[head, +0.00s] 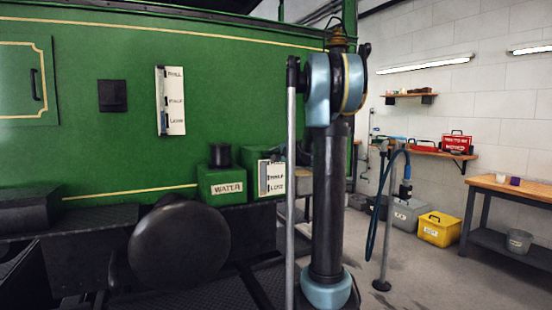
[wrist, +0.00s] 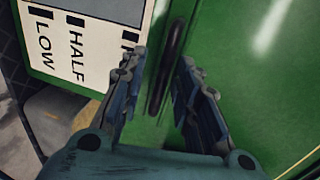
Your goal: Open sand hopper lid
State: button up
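In the wrist view, my gripper (wrist: 162,62) is open, with one finger on each side of a dark, narrow bar handle (wrist: 172,45). Gaps show between the handle and both fingers. The handle stands on a green surface (wrist: 230,70), which appears to be the hopper's lid, beside a white FULL/HALF/LOW level plate (wrist: 75,50). In the head view, a green box (head: 252,168) with such a plate (head: 271,178) stands right of the WATER box and looks like the sand hopper. My arm hides its right part; the gripper cannot be made out there.
The green WATER box (head: 222,186) with a dark round cap stands left of the hopper. A large dark round disc (head: 180,242) is in front. A post with a blue hose (head: 384,220), a yellow box (head: 439,229) and a wooden table (head: 510,188) stand right, with open floor between.

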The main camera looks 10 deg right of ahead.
jog(key=shift+w+a+f, duration=0.1)
jog(key=shift+w, duration=0.2)
grip_shut()
